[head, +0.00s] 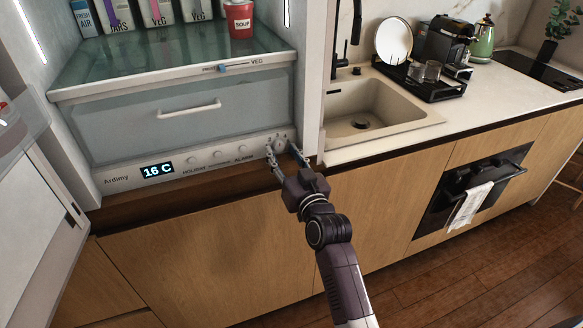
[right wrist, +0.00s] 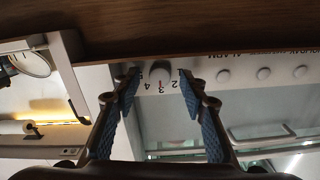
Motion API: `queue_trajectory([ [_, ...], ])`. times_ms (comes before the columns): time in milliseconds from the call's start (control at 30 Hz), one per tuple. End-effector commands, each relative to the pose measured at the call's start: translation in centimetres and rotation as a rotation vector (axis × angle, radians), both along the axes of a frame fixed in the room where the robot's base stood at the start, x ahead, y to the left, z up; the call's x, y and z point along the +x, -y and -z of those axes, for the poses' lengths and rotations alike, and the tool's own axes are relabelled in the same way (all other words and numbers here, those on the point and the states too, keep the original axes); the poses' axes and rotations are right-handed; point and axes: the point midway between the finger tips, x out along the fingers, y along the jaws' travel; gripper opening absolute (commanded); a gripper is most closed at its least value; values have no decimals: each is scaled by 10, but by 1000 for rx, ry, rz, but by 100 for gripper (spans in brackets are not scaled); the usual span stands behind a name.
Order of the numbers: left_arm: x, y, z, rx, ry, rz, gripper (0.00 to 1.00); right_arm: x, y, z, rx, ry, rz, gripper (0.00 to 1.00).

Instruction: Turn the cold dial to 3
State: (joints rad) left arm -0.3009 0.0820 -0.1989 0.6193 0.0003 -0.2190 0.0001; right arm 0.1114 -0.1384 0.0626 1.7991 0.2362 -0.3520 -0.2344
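The cold dial (head: 280,143) is a small pale round knob at the right end of the fridge's lower panel. In the right wrist view, which is upside down, the dial (right wrist: 160,72) has numbers around it, with 2, 3 and 4 readable. A small reddish mark on it seems to point at or near the 3. My right gripper (head: 282,152) is at the panel, with one finger on each side of the dial. In the right wrist view its fingertips (right wrist: 158,76) are apart, with gaps to the knob. My left gripper is not in view.
The panel display (head: 158,170) reads 16 C, with several small buttons (head: 218,154) beside it. A drawer (head: 180,112) is above the panel. The open fridge door (head: 35,200) stands at left. The sink (head: 375,108) and counter are at right.

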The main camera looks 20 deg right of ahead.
Motion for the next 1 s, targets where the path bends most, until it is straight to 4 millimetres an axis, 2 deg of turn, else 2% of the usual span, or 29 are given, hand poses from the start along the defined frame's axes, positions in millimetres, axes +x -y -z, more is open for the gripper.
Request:
queue_trajectory([
  [300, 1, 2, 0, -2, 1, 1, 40, -63, 2, 2, -2, -3, 0, 39],
  [500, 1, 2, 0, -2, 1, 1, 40, -94, 3, 2, 0, -3, 0, 39],
  [700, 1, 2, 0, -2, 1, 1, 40, -106, 3, 0, 1, -2, -1, 39],
  [1000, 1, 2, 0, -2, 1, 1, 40, -108, 3, 0, 1, -1, -1, 39],
])
